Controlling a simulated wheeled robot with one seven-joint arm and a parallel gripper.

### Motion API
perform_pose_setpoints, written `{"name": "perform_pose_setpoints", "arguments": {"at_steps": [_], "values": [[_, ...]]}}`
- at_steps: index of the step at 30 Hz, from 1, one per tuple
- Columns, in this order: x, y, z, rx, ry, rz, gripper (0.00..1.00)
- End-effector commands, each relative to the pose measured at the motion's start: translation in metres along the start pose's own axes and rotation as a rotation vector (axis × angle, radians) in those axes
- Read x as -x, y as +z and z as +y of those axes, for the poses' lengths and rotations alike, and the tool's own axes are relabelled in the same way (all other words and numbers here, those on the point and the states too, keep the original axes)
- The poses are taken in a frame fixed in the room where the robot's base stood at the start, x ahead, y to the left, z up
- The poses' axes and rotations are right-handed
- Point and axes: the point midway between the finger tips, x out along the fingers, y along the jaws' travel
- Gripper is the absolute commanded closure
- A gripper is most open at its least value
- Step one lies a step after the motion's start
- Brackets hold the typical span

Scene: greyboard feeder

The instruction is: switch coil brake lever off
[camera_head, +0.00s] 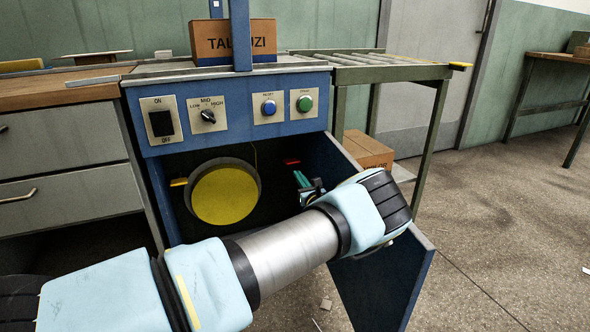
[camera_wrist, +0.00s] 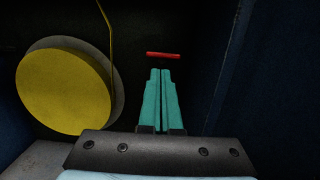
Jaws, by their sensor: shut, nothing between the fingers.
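A small red lever handle (camera_head: 292,162) sits inside the open blue cabinet, to the right of the yellow coil (camera_head: 226,193). In the wrist view the red lever (camera_wrist: 163,56) is a short bar, nearly level, just beyond my fingertips. My gripper (camera_head: 303,182) is inside the cabinet opening, shut and empty. In the wrist view its two teal fingers (camera_wrist: 160,72) lie together, pointing at the lever. A narrow dark gap seems to separate the tips from the lever; I cannot tell whether they touch. The lever's mount is lost in the dark.
The cabinet door (camera_head: 390,285) stands open to the right, close to my arm. The control panel (camera_head: 235,110) with a black switch, a dial and two buttons is above the opening. A roller conveyor (camera_head: 375,70) stands at the right. A thin yellow strand (camera_wrist: 106,30) rises from the coil.

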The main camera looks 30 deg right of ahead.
Motion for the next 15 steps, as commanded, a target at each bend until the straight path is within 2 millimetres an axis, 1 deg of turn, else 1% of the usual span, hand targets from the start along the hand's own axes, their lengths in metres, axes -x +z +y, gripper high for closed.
{"name": "perform_pose_setpoints", "arguments": {"at_steps": [1,6,15], "values": [[0.008,0.002,0.0,-0.002,-0.001,0.001,1.0],[0.024,-0.001,0.0,-0.001,-0.001,0.003,1.0],[0.028,-0.002,0.001,-0.001,0.001,0.004,1.0]]}}
